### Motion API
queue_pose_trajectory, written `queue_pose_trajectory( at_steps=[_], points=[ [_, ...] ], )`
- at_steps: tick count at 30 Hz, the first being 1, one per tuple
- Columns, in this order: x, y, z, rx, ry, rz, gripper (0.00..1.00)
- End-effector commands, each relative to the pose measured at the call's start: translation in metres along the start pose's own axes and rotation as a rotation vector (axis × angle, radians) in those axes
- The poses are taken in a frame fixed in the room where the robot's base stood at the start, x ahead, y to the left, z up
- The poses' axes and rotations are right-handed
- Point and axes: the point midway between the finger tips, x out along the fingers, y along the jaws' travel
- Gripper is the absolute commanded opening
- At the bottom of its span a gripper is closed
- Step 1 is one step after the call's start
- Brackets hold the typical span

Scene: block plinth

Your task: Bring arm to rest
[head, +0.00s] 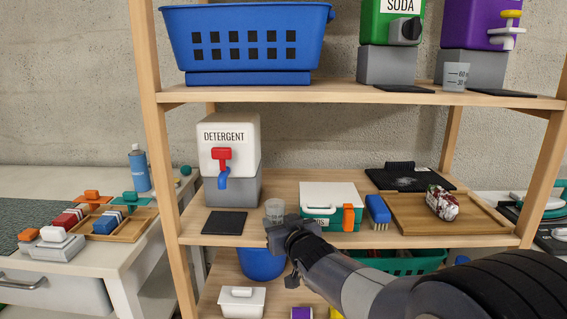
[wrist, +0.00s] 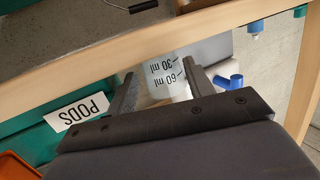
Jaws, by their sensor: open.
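My gripper (head: 281,226) is at the middle shelf's front edge, just in front of the clear measuring cup (head: 275,210). In the wrist view my gripper (wrist: 161,76) is open, its two dark fingers apart. The measuring cup (wrist: 166,70), marked 30 ml and 60 ml, shows in the gap between them, upside down in that picture. I cannot tell whether the fingers touch it. My arm reaches in from the lower right in the head view.
Left of the cup are a dark pad (head: 224,223) and the detergent dispenser (head: 229,146). Right of it are the green-and-white pods box (head: 330,203), a blue brush (head: 378,210) and a wooden tray (head: 398,224). The upper shelf board (head: 330,92) is overhead.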

Motion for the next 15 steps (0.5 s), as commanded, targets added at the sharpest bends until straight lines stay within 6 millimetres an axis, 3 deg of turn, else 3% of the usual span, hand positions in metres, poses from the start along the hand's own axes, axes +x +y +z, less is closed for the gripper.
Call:
queue_pose_trajectory(
  at_steps=[5, 15],
  points=[
    [0.018, 0.000, 0.002, 0.000, -0.001, 0.000, 0.50],
    [0.018, 0.000, 0.001, 0.000, 0.000, 0.000, 0.50]
  ],
)
